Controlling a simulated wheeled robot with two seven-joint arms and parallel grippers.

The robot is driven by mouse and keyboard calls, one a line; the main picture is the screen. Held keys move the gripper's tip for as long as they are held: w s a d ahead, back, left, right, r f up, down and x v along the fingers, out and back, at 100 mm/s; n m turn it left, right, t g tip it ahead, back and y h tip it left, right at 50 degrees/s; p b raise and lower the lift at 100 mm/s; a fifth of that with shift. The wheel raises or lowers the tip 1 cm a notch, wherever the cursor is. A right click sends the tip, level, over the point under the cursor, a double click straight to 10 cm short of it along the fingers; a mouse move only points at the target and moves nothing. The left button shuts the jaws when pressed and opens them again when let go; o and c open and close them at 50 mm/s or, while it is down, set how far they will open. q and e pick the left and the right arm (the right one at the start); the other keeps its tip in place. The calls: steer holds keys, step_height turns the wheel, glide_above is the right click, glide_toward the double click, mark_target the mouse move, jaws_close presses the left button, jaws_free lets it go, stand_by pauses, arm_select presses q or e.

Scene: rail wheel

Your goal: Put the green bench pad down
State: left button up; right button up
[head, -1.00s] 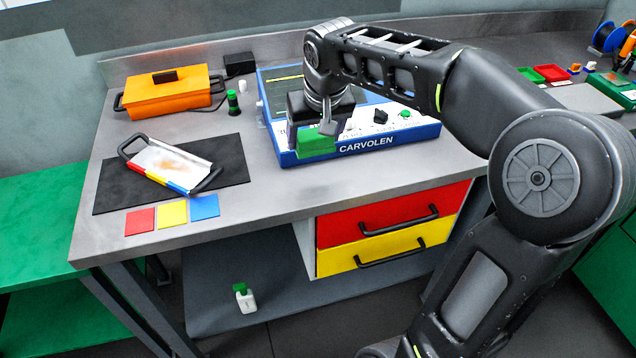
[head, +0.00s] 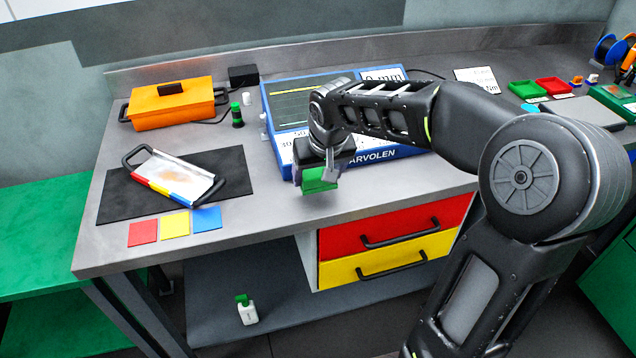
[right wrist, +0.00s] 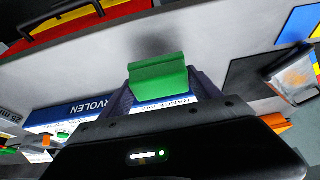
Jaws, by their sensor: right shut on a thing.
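The green bench pad (head: 318,181) is a small green block held in my right gripper (head: 322,170). In the head view it hangs in front of the blue-framed CARVOLEN instrument, near the front part of the grey bench top. In the right wrist view the green pad (right wrist: 158,76) sits between the two fingertips of my right gripper (right wrist: 160,95), which is shut on it. A dark shadow lies on the bench beyond the pad, and the pad looks apart from the surface. My left gripper is not in view.
The blue instrument (head: 385,158) stands behind my right gripper. A black mat (head: 115,200) with a tray (head: 172,172) on it lies left, with red, yellow and blue squares (head: 174,226) in front. An orange box (head: 172,104) stands at the back left. Bare bench (head: 265,205) lies between mat and gripper.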

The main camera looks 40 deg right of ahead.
mark_target(318, 184)
steer(key=shift+f, duration=1.6)
steer(key=shift+f, duration=0.15)
steer(key=o, duration=1.2)
steer(key=shift+r, duration=0.45)
steer(key=v, duration=1.1)
steer(key=shift+s+r, duration=0.2)
